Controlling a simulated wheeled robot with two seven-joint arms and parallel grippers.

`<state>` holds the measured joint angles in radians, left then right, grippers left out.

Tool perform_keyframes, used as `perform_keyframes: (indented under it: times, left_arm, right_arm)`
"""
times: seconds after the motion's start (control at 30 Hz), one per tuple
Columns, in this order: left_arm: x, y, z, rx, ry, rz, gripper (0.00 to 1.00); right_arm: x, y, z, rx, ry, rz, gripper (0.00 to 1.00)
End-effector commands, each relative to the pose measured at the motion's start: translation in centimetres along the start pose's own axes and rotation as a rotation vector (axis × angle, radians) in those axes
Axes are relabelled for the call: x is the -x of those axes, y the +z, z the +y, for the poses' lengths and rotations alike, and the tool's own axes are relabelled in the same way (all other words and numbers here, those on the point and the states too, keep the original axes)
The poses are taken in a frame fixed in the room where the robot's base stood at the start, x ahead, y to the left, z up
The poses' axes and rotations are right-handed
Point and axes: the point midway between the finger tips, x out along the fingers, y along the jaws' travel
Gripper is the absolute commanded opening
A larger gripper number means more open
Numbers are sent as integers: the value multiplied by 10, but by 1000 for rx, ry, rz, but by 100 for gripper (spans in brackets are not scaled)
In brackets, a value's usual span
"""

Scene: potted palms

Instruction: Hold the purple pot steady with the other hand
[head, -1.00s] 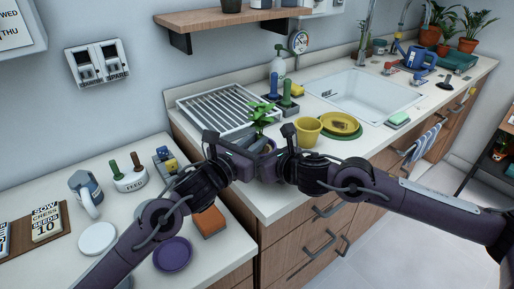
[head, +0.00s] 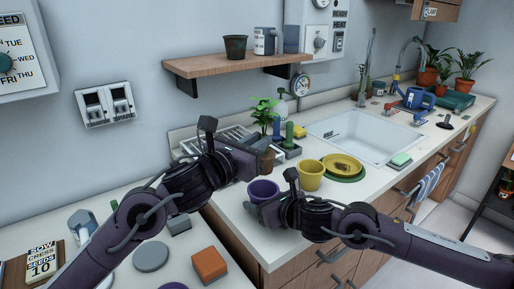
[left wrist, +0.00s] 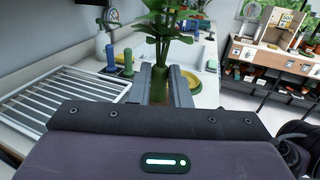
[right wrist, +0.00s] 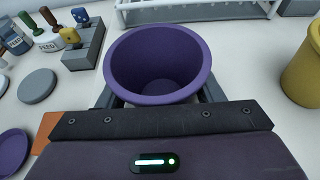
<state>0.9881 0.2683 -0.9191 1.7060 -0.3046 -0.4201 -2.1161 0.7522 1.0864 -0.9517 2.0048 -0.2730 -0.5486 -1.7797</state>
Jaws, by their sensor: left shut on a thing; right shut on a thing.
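The purple pot (head: 262,189) is upright and low over the counter near its front edge; I cannot tell if it touches. My right gripper (head: 272,204) is shut on its wall. In the right wrist view the purple pot (right wrist: 160,55) shows an empty inside, with the fingers (right wrist: 160,98) at its near side. The palm's green leaves (head: 264,112) stand upright. In the left wrist view the palm (left wrist: 160,30) rises between the fingers (left wrist: 160,78).
A yellow pot (head: 311,176) and a yellow plate (head: 342,165) on a green one stand to the right. The drying rack (left wrist: 75,85) and bottles are behind. An orange block (head: 209,264) and grey disc (head: 151,257) lie on the lower left counter.

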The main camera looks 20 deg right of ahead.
Motion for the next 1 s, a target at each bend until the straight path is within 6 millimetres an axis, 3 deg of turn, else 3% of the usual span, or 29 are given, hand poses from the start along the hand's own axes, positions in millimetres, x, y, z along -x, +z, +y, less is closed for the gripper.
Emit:
perform_keyframes:
  times: [0.17, 0.2, 0.37, 0.73, 1.0]
  left_arm:
    - [0, 0, 0, 0, 0, -1, 0]
    - [0, 0, 0, 0, 0, -1, 0]
    - [0, 0, 0, 1, 0, -1, 0]
    - [0, 0, 0, 1, 0, -1, 0]
    - [0, 0, 0, 1, 0, -1, 0]
  right_arm:
    - [0, 0, 0, 0, 0, 0, 35]
    - [0, 0, 0, 0, 0, 0, 64]
    - [0, 0, 0, 0, 0, 0, 85]
    - [5, 0, -1, 1, -2, 0, 86]
    - [52, -1, -2, 4, -3, 2, 86]
